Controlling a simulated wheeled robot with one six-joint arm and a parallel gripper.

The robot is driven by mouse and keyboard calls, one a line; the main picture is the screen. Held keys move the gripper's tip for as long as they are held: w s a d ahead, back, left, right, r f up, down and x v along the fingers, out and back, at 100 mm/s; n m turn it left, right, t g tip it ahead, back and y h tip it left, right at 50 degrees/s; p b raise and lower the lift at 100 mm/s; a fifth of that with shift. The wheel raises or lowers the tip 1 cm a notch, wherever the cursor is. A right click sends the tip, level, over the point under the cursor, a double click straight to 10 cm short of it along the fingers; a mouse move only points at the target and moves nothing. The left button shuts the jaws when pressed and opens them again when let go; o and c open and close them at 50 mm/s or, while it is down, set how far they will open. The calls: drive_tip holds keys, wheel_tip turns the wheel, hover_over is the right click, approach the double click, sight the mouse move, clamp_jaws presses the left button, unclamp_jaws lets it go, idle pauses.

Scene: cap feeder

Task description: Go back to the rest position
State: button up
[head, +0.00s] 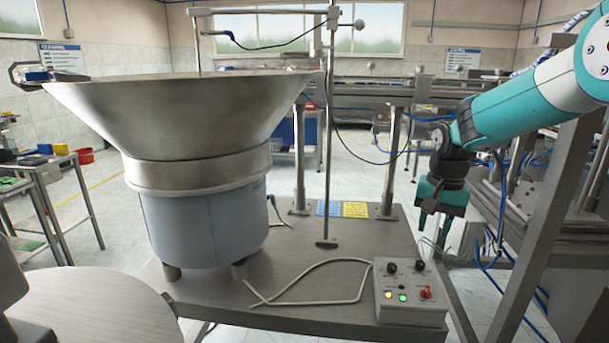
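My gripper (432,222) hangs at the right, at the end of my teal and white arm, pointing down. It is above and behind the control box (409,292), near the right edge of the feeder table (230,302). The cap feeder's large metal bowl (185,115) stands on the table to the left, well apart from my gripper. The inside of the bowl is mostly hidden by its rim.
A metal frame post (545,220) and blue hoses (497,262) are close to my arm on the right. A round metal surface (95,308) is at the front left. A loose cable (300,290) lies on the table.

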drive_tip(key=s+a+r+n+y, duration=0.1)
drive_tip(key=s+a+r+n, duration=0.3)
drive_tip(key=s, duration=0.4)
drive_tip(key=s+a+r+n+y, duration=0.1)
drive_tip(key=s+a+r+n, duration=0.2)
drive_tip(key=s+a, duration=0.4)
drive_tip(key=s+a+n, duration=0.2)
drive_tip(key=s+n, duration=0.1)
drive_tip(key=s, duration=0.5)
drive_tip(key=s+a+n+y+p, duration=0.1)
drive_tip(key=s+a+n, duration=0.1)
drive_tip(key=s, duration=0.6)
drive_tip(key=shift+s+a+r+n+y, duration=0.2)
drive_tip(key=shift+a+n+y, duration=0.1)
drive_tip(key=shift+n, duration=0.5)
